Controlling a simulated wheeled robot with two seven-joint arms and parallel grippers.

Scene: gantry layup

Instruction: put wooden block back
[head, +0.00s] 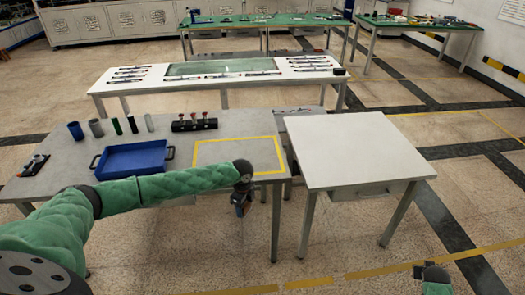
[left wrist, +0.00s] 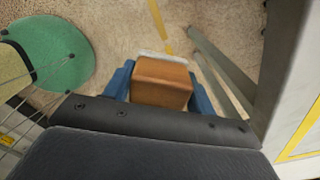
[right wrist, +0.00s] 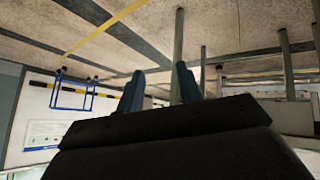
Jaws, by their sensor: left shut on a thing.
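The wooden block (left wrist: 162,82) is an orange-brown box between the blue fingers of my left gripper (left wrist: 160,90) in the left wrist view. The left gripper is shut on it. In the head view the left gripper (head: 240,207) hangs at the front edge of the grey table (head: 225,128), near the yellow-taped rectangle, and the block is hard to make out there. My right gripper (right wrist: 160,88) shows in the right wrist view with its two blue fingers apart and nothing between them. In the head view only a bit of the right arm shows at the bottom right.
A blue tray (head: 133,160) lies on the grey table, with several cylinders and a dark rack (head: 194,124) behind it. The yellow-taped area (head: 235,150) is empty. A bare white table (head: 358,150) stands to the right, with a narrow gap between. Open floor lies in front.

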